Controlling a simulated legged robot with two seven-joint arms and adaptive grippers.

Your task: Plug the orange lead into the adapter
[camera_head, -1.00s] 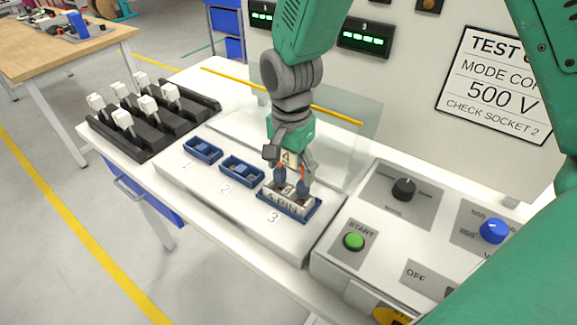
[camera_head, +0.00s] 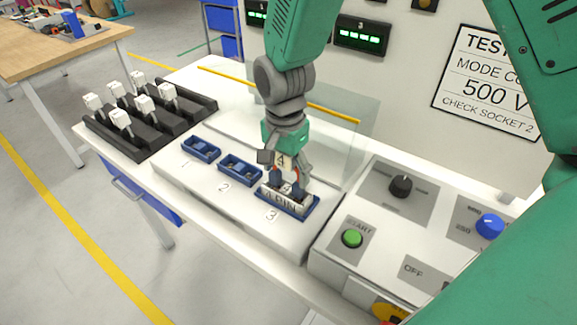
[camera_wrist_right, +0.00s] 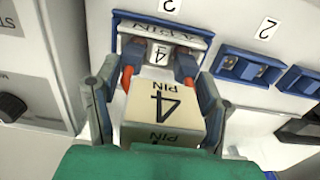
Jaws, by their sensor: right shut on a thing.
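My right gripper (camera_head: 285,182) is over socket 3, its fingers pointing down. It is shut on a cream block marked "4 PIN" (camera_wrist_right: 160,112), between the two fingers in the wrist view. Small orange-red pieces (camera_wrist_right: 186,68) show near the fingertips; whether they belong to the lead or the fingers I cannot tell. Below is a grey-white adapter marked "4 PIN" (camera_head: 282,199), seated in the blue frame (camera_head: 300,214) of socket 3. The fingers hide the contact between held block and adapter, so I cannot tell how far they are joined. My left gripper is not in view.
Blue sockets 1 (camera_head: 201,149) and 2 (camera_head: 240,169) sit left of socket 3. A black rack (camera_head: 140,150) with several white plugs stands farther left. A clear panel (camera_head: 345,140) rises behind the sockets. A panel with a green start button (camera_head: 352,238) and knobs lies right.

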